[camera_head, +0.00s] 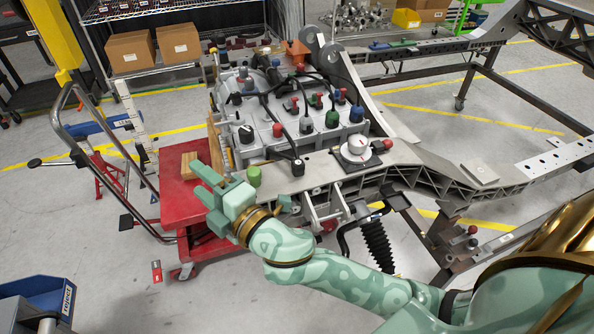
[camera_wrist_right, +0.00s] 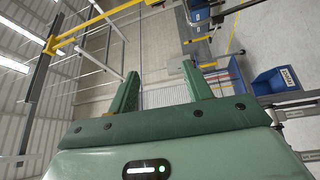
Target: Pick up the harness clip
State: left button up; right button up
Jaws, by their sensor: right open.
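I cannot tell for certain which part is the harness clip. Several small red, green, blue and black parts sit among black cables on the grey metal housing (camera_head: 262,138) of the chassis fixture in the head view. My right gripper (camera_head: 197,180) is open, over the right edge of the red cart and left of the housing, with nothing visible between its fingers. In the right wrist view its two green fingers (camera_wrist_right: 158,72) are spread apart, and that view looks away from the fixture. My left gripper is not in view.
A red cart (camera_head: 183,207) stands left of the fixture, with a wooden block (camera_head: 188,160) near my fingers. A green cap (camera_head: 254,176) is close to my right wrist. The metal frame rail (camera_head: 430,160) runs right. A blue reject bin (camera_head: 38,300) is at lower left.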

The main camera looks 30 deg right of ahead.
jog(key=s+a+r+n+g+y, duration=0.1)
jog(key=a+r+n+g+y, duration=0.2)
jog(key=a+n+y, duration=0.45)
jog(key=a+r+n+g+y, duration=0.3)
jog(key=a+n+g+y, duration=0.15)
jog(key=n, duration=0.55)
jog(key=n+g+h+b, duration=0.3)
jog(key=n+g+h, duration=0.9)
jog(key=h, duration=0.6)
send_over(299, 162)
jog(key=shift+n+t, duration=0.55)
jog(key=shift+n, duration=0.1)
notch_tip(299, 162, down, 13)
jog(key=shift+a+f, duration=0.15)
jog(key=shift+f, duration=0.05)
notch_tip(299, 162, down, 6)
jog(key=shift+f+b, duration=0.2)
jog(key=shift+b, duration=1)
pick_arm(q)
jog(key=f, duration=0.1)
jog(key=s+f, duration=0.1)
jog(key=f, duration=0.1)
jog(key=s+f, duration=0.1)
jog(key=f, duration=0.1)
pick_arm(e)
jog(key=shift+r, duration=0.1)
grip_shut()
